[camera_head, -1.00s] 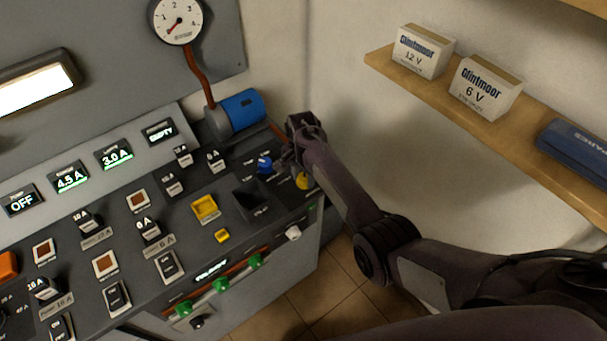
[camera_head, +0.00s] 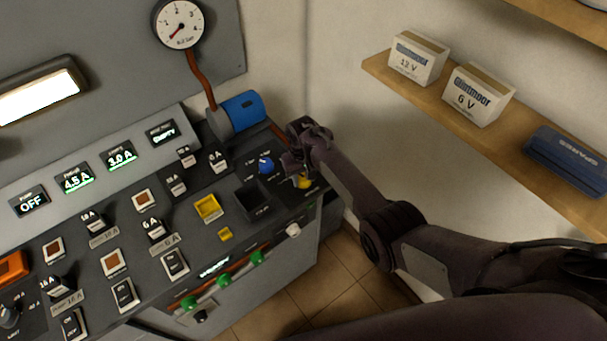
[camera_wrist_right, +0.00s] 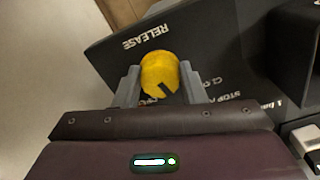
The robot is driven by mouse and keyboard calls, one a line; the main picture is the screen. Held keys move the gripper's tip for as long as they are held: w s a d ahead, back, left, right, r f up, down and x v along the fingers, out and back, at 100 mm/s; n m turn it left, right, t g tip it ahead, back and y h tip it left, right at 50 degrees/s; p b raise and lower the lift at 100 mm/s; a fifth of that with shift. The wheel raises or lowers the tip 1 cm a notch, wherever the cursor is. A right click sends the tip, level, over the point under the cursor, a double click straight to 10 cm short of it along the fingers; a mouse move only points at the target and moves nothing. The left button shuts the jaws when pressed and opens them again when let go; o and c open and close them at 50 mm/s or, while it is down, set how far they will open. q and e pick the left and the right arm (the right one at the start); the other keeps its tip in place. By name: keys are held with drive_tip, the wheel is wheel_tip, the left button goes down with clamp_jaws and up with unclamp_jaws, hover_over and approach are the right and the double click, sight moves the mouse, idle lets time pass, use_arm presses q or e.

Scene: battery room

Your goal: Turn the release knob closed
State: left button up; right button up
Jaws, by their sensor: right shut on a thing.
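The yellow release knob (camera_wrist_right: 160,72) sits on the dark panel beside the printed word RELEASE. It has a dark pointer mark near its lower edge in the wrist view. My right gripper (camera_wrist_right: 158,80) has one finger on each side of the knob and is shut on it. In the head view the knob (camera_head: 303,182) shows at the panel's right end, just below my right gripper (camera_head: 292,170), which partly covers that corner. Some lettering around the knob is hidden by the fingers. My left gripper is not in view.
A blue knob (camera_head: 265,165) stands close to the left of the right gripper. A blue cylinder (camera_head: 242,110) lies behind it on the console. A wooden shelf (camera_head: 440,97) with boxes is at the right.

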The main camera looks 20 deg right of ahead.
sight(304, 178)
drive_tip(key=n, duration=0.5)
drive_tip(key=shift+w+d+r+n+p, duration=0.1)
drive_tip(key=shift+n+p, duration=0.2)
idle(0.5)
drive_tip(key=o, duration=1)
wheel_tip(304, 178, up, 8)
drive_tip(key=shift+f, duration=0.15)
